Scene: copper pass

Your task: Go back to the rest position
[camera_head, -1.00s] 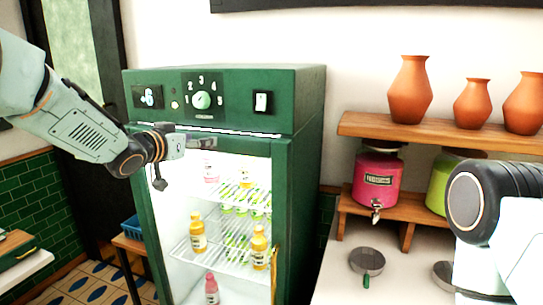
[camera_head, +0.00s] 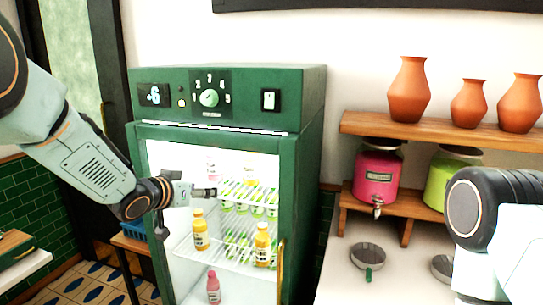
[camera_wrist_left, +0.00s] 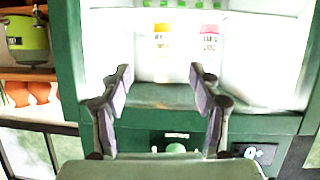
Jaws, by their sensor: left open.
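My left gripper (camera_head: 205,191) is in front of the lit fridge (camera_head: 303,150), below its control panel. It also shows in the left wrist view (camera_wrist_left: 160,82), with both fingers apart and nothing between them. The fridge's green panel carries a dial (camera_head: 209,97), a small display (camera_head: 154,95) and a white switch (camera_head: 269,99).
A wooden shelf (camera_head: 430,128) at right holds clay vases (camera_head: 408,90), with a pink dispenser (camera_head: 377,175) and a green dispenser (camera_head: 450,185) below. A pan (camera_head: 368,255) lies on the white counter. A blue basket (camera_head: 133,229) is left of the fridge. Open floor shows at lower left.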

